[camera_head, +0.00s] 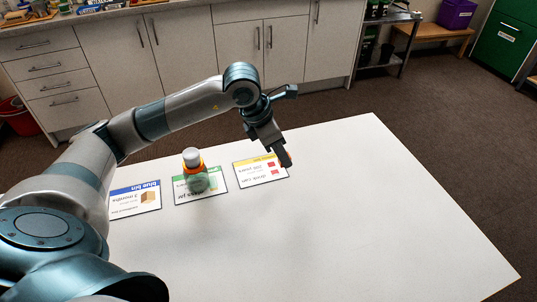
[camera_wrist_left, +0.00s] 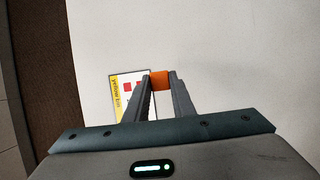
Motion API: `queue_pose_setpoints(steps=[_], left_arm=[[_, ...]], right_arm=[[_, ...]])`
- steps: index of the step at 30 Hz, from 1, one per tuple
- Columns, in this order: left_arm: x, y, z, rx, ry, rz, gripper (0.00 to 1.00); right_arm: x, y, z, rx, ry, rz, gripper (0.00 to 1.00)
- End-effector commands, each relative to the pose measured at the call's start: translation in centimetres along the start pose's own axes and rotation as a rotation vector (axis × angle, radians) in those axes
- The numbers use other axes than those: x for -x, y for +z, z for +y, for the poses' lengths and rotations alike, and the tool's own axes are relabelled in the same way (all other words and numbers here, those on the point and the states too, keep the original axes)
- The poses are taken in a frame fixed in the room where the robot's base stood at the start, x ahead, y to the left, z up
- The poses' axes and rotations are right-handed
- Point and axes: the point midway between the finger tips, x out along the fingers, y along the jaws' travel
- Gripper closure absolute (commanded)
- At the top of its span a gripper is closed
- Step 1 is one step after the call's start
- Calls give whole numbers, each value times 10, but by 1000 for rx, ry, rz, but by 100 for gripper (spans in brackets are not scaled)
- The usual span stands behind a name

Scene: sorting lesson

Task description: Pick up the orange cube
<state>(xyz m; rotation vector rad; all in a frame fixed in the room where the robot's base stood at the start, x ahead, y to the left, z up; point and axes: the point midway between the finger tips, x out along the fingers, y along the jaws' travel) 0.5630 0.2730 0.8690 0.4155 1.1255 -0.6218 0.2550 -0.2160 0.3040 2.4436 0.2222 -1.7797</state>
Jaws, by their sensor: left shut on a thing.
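My left gripper (camera_head: 285,157) is above the white table, close to the yellow-headed card. In the left wrist view its two fingers (camera_wrist_left: 159,88) are shut on the orange cube (camera_wrist_left: 159,80), which sits between the fingertips. In the head view the cube is mostly hidden by the fingers. My right gripper is not in view.
The white table (camera_head: 370,220) is clear at the front and right. A yellow-headed card (camera_head: 256,172), a green-headed card (camera_head: 216,183) and a blue-headed card (camera_head: 133,203) lie in a row. A jar with a pale lid (camera_head: 197,182) stands on the green-headed card.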

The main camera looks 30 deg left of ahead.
Motion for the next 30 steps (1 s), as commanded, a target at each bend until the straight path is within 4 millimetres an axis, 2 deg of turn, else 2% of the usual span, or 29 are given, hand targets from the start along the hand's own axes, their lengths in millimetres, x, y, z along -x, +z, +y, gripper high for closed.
queue_pose_setpoints(steps=[3,7,30], left_arm=[[5,10,-12,-3,-1,-2,98],[8,14,-19,-1,0,-1,98],[8,15,-23,-37,-16,1,98]], right_arm=[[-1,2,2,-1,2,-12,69],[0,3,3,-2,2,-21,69],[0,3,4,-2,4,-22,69]])
